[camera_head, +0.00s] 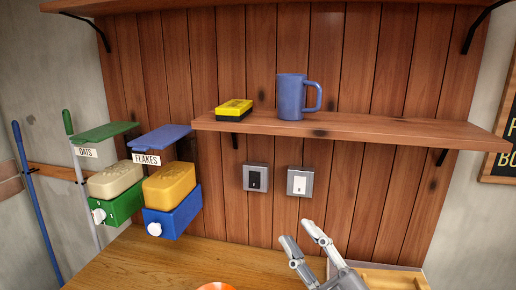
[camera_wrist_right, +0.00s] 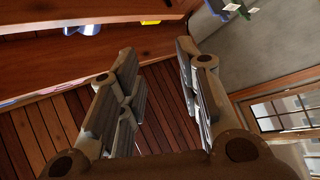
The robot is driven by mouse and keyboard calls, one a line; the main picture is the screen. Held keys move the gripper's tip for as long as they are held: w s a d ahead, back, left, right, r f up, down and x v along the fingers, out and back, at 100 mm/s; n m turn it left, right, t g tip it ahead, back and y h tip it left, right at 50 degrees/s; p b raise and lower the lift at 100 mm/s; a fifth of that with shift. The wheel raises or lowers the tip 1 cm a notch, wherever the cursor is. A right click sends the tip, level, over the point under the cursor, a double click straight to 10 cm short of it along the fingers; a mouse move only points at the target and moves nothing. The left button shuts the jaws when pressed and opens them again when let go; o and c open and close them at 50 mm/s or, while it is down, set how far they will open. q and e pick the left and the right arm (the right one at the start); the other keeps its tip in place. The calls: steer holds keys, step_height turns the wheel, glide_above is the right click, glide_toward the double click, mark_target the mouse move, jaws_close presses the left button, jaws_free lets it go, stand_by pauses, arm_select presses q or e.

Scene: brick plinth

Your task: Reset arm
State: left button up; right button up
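My right gripper (camera_head: 303,243) shows at the lower right of the head view, with its fingers apart and nothing between them. It is in front of the wood-panelled wall, above the counter. In the right wrist view the same gripper (camera_wrist_right: 158,60) is open and empty, with the shelf and wall panels behind it. My left gripper is not in view.
A wooden shelf (camera_head: 360,127) carries a blue mug (camera_head: 291,98) and a yellow-black block (camera_head: 233,107). Two switches (camera_head: 255,178) (camera_head: 300,182) sit below. Oats (camera_head: 117,185) and flakes (camera_head: 171,190) dispensers hang left. An orange thing (camera_head: 215,286) shows on the wooden counter (camera_head: 150,262).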

steer(key=s+d+f+m+g+h, duration=0.1)
steer(key=d+f+m+g+h, duration=0.1)
steer(key=d+f+m+h, duration=0.65)
steer(key=s+d+f+m+g+h, duration=0.1)
steer(key=d+f+m+g+h, duration=0.3)
steer(key=f, duration=0.7)
steer(key=s+f+m+g, duration=0.2)
steer(key=s+f+g, duration=0.7)
steer(key=s+f, duration=0.9)
steer(key=s+f+g, duration=0.1)
steer(key=s+f, duration=0.1)
steer(key=f, duration=1.1)
steer(key=s+f+g, duration=0.1)
steer(key=s+f, duration=0.2)
steer(key=f, duration=1)
steer(key=s+d+f+g+h, duration=0.1)
steer(key=s+d+f, duration=0.2)
steer(key=s+f, duration=1.2)
steer(key=shift+s, duration=0.5)
